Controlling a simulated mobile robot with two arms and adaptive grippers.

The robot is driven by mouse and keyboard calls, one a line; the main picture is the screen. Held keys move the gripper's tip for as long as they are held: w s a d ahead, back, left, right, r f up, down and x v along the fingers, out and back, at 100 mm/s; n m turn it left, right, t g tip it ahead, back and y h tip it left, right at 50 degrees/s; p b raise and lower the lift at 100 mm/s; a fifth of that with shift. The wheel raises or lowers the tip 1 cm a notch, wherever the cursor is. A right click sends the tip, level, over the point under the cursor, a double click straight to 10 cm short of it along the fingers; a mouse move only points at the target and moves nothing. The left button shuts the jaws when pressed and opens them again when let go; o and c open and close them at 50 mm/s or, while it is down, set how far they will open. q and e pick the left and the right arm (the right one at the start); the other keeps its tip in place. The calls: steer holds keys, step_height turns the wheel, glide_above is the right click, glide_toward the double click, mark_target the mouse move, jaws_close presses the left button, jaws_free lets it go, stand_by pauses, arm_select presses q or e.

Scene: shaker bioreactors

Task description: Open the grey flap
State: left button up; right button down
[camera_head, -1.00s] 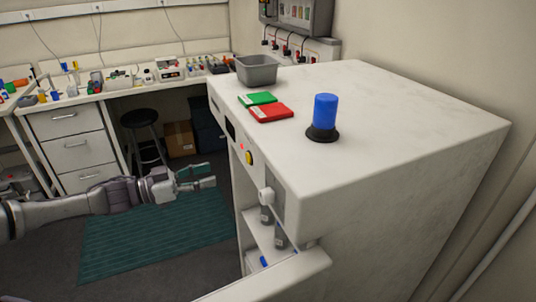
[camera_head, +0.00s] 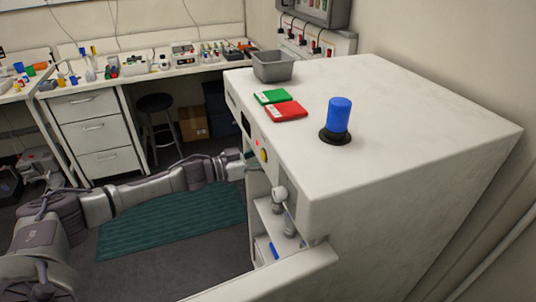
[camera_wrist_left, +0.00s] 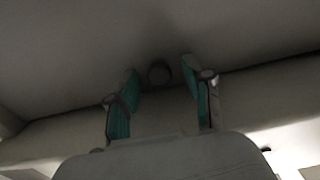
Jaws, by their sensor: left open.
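In the left wrist view, the teal-padded fingers (camera_wrist_left: 160,98) are open. A small dark round knob (camera_wrist_left: 159,73) shows between and beyond the fingertips, against a dim grey surface (camera_wrist_left: 90,45). This surface may be the grey flap, but I cannot tell for sure. I cannot tell whether the fingers touch the knob. The head view sees the front face at a steep angle, and the arm hides part of it. My right gripper is not in view.
On the machine top are a grey bin (camera_head: 273,66), a green box (camera_head: 272,97), a red box (camera_head: 286,111) and a blue cylinder (camera_head: 339,116). A white panel (camera_head: 290,275) juts out in front. Bottles (camera_head: 289,222) stand inside. A stool (camera_head: 155,104) stands behind.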

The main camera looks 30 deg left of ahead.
arm_select(q)
steer(key=c, duration=0.9)
jaws_close()
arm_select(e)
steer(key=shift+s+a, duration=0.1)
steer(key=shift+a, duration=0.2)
